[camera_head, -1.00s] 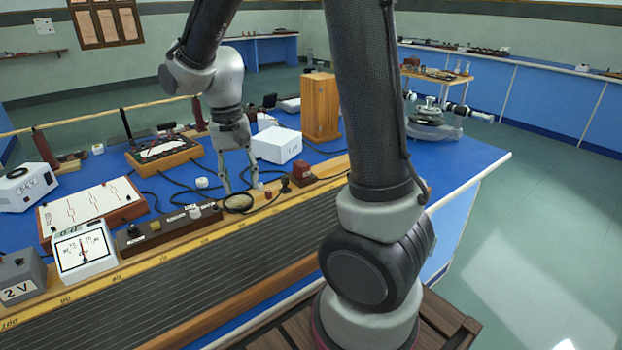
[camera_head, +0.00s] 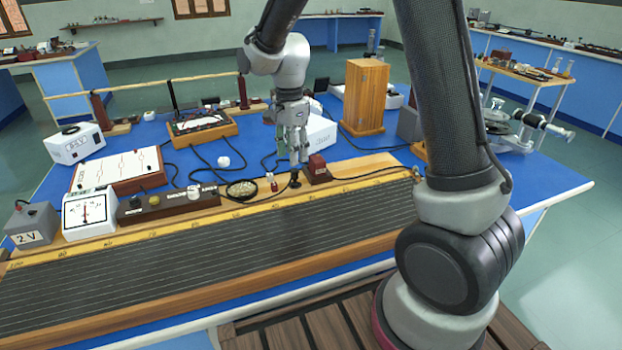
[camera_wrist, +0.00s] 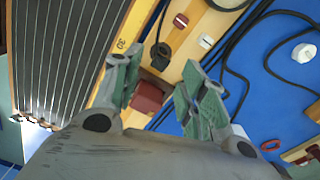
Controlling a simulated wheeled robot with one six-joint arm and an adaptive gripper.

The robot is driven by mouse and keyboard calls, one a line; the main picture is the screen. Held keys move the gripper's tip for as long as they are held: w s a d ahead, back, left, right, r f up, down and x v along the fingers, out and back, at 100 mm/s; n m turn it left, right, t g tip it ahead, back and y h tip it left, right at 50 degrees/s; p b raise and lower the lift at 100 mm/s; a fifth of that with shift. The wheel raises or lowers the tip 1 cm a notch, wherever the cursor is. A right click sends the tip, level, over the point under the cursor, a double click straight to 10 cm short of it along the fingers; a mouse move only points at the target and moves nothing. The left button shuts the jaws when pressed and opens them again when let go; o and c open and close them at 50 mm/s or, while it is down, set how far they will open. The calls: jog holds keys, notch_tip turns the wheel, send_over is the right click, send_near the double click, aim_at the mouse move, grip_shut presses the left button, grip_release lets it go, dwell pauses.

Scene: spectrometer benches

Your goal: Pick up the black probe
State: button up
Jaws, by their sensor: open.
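The black probe (camera_head: 295,181) stands upright on the wooden edge of the long wire board (camera_head: 210,250), left of a dark red block (camera_head: 317,168). My gripper (camera_head: 294,160) points down just above and behind the probe in the head view, its fingers apart. In the wrist view the open fingers of my gripper (camera_wrist: 161,66) frame the space over the wooden strip. The probe (camera_wrist: 160,55) shows there as a dark shape with a cable, between the fingertips and beyond the red block (camera_wrist: 148,97). I see no contact with the probe.
A black cable coil (camera_head: 241,190) and a small red plug (camera_head: 274,187) lie to the left. Black cables cross the blue tabletop.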

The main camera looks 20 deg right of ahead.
aim_at(295, 170)
jog(key=shift+w+d+r+m, duration=0.1)
jog(key=shift+w+m, duration=0.05)
jog(key=shift+m, duration=1.35)
jog(key=shift+f, duration=0.25)
notch_tip(295, 170, down, 7)
jog(key=shift+d+f, duration=0.15)
jog(key=shift+f, duration=0.05)
jog(key=shift+c, duration=0.4)
grip_shut()
